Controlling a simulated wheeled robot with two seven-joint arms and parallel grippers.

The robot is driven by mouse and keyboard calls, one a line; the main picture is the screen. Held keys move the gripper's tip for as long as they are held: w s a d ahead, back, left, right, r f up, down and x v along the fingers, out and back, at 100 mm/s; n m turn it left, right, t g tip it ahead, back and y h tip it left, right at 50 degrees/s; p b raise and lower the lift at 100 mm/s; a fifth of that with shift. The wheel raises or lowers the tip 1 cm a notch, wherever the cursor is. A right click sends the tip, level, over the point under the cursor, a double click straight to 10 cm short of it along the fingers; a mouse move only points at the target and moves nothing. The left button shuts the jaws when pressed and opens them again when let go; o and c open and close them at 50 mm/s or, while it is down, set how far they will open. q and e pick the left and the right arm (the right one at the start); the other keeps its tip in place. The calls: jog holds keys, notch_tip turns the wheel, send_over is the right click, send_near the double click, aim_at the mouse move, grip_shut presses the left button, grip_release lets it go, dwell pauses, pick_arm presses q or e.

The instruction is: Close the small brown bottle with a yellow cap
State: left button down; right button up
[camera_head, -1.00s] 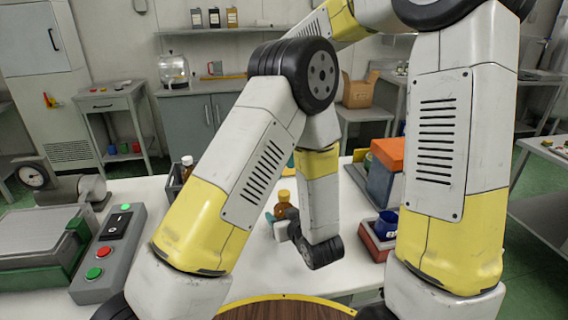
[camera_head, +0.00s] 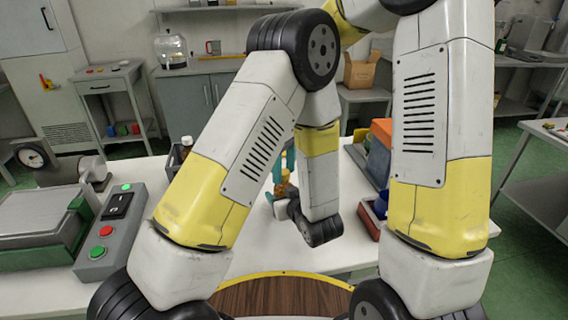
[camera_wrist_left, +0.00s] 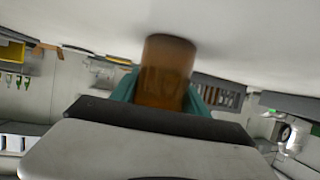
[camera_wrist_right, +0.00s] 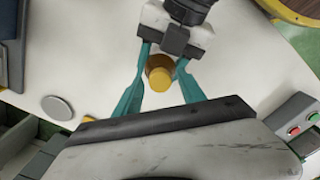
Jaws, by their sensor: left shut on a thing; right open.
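The small brown bottle (camera_wrist_left: 165,75) is gripped between the teal fingers of my left gripper (camera_head: 277,198), just above or on the white table; I cannot tell which. The yellow cap (camera_wrist_right: 160,78) sits over the bottle's mouth; whether it is tight does not show. My right gripper (camera_wrist_right: 162,62) is open, coming from the far side, with one teal finger on each side of the cap and bottle. In the head view its teal fingers (camera_head: 290,160) show above the bottle, partly hidden by my left forearm. The left gripper's white body also shows in the right wrist view (camera_wrist_right: 175,35).
The white table (camera_head: 245,250) has free room around the bottle. A grey control box (camera_head: 108,232) with buttons and a scale (camera_head: 40,225) stand at left. A dark crate (camera_head: 177,155) is behind. A red tray (camera_head: 368,222) with a blue jar is at right, partly hidden.

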jog(key=shift+c, duration=0.2)
grip_shut()
jog(key=shift+o, duration=0.6)
grip_release()
jog(key=shift+r, duration=2.3)
jog(key=o, duration=0.6)
jog(key=shift+c, duration=0.2)
